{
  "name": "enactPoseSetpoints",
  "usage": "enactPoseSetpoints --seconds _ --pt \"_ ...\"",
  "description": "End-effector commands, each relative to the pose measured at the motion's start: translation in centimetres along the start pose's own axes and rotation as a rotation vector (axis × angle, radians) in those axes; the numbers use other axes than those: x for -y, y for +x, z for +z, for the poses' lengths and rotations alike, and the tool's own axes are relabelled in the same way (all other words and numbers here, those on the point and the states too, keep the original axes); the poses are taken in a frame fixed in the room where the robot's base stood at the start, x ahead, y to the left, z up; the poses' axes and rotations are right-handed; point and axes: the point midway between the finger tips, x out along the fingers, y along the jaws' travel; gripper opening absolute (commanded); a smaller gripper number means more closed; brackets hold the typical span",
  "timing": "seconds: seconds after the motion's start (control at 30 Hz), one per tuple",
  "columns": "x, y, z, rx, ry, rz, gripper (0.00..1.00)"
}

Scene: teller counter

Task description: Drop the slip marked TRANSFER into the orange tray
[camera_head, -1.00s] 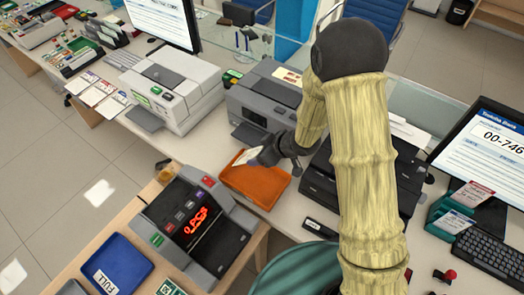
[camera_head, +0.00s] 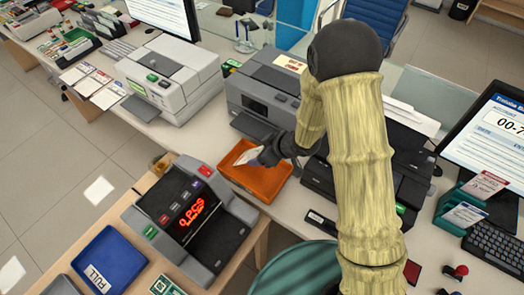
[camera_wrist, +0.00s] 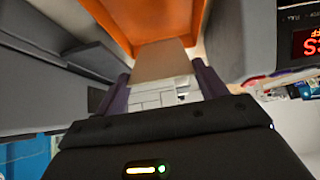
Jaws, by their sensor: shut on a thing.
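A white paper slip (camera_head: 247,155) is held at the tip of my gripper (camera_head: 262,156), above the orange tray (camera_head: 262,188). The gripper is shut on the slip. In the wrist view the slip (camera_wrist: 160,60) shows as a pale sheet between the two dark fingers, with the orange tray (camera_wrist: 140,18) beyond it. I cannot read any marking on the slip. My gripper and forearm hide part of the tray's far right edge.
Grey printers (camera_head: 262,100) stand behind and right. Several slips (camera_head: 92,80) lie at the upper left.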

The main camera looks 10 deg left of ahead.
Motion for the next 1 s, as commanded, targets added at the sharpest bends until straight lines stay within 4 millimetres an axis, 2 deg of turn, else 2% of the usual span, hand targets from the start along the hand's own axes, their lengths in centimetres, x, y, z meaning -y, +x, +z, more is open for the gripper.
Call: enactPoseSetpoints --seconds 0.3,0.7,0.73,0.83,1.0 --pt "0.0 1.6 1.3 0.0 0.0 -0.001 0.57" --pt "0.0 1.7 1.4 0.0 -0.001 -0.001 0.57" --pt "0.0 1.7 1.4 0.0 -0.001 -0.001 0.77" --pt "0.0 1.7 1.4 0.0 -0.001 -0.001 0.97" --pt "0.0 1.7 1.4 0.0 -0.001 -0.001 0.97"
